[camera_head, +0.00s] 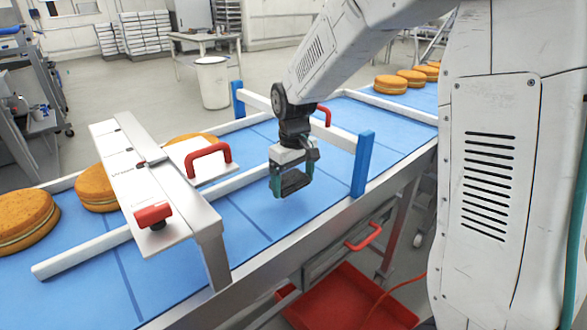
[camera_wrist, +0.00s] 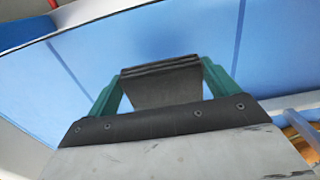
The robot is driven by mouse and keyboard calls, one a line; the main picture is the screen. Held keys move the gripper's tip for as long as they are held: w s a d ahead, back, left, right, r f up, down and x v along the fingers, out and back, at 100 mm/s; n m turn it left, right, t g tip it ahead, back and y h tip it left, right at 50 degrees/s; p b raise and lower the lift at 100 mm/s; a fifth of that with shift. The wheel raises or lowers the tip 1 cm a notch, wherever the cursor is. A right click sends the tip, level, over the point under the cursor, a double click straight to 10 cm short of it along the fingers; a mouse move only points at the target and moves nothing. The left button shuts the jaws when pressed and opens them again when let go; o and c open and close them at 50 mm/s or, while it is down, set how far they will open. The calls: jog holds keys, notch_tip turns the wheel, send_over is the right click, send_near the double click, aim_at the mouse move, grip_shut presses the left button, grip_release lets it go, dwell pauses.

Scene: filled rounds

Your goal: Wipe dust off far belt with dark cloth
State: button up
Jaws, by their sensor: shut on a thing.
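My gripper (camera_head: 291,190) hangs over the blue belt (camera_head: 245,215), between the metal bridge and the blue-posted rail. In the wrist view, the green fingers of my gripper (camera_wrist: 160,82) are shut on a folded dark cloth (camera_wrist: 163,88). The blue belt (camera_wrist: 190,35) fills the view behind the cloth. I cannot tell whether the cloth touches the belt; it looks a little above it. The blue surface runs on to a far stretch (camera_head: 418,102) at the back right. No dust can be made out on the belt.
A metal bridge (camera_head: 130,180) with red handles crosses the belt at left. A white rail between blue posts (camera_head: 362,165) crosses at right. Orange-brown filled rounds sit at left (camera_head: 25,220) and back right (camera_head: 391,84). A red bin (camera_head: 345,295) lies below the front edge.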

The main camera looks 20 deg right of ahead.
jog(key=shift+r, duration=1.65)
